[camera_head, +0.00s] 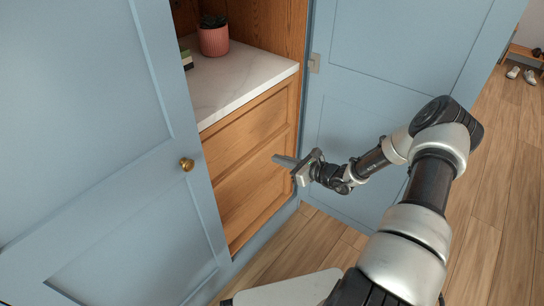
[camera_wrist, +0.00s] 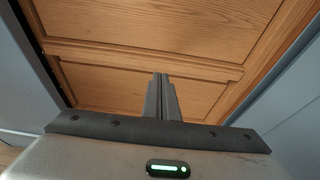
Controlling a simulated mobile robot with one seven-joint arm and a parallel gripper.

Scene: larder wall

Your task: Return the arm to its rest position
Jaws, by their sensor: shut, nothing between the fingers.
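My gripper (camera_head: 285,162) is in front of the wooden drawer fronts (camera_head: 245,139) of the larder, below the white marble counter. In the wrist view my gripper (camera_wrist: 161,80) shows its two grey fingers pressed together with nothing between them. The wooden drawer fronts (camera_wrist: 150,30) fill the view ahead of it. My arm reaches in from the lower right in the head view, bent at the elbow. I cannot tell from these views whether the fingertips touch the wood.
A blue door (camera_head: 95,160) with a brass knob (camera_head: 187,164) stands at left; another blue door (camera_head: 385,90) stands open at right. A pink ribbed pot (camera_head: 213,40) stands on the marble counter (camera_head: 232,80). Wooden floor (camera_head: 500,170) lies clear at right.

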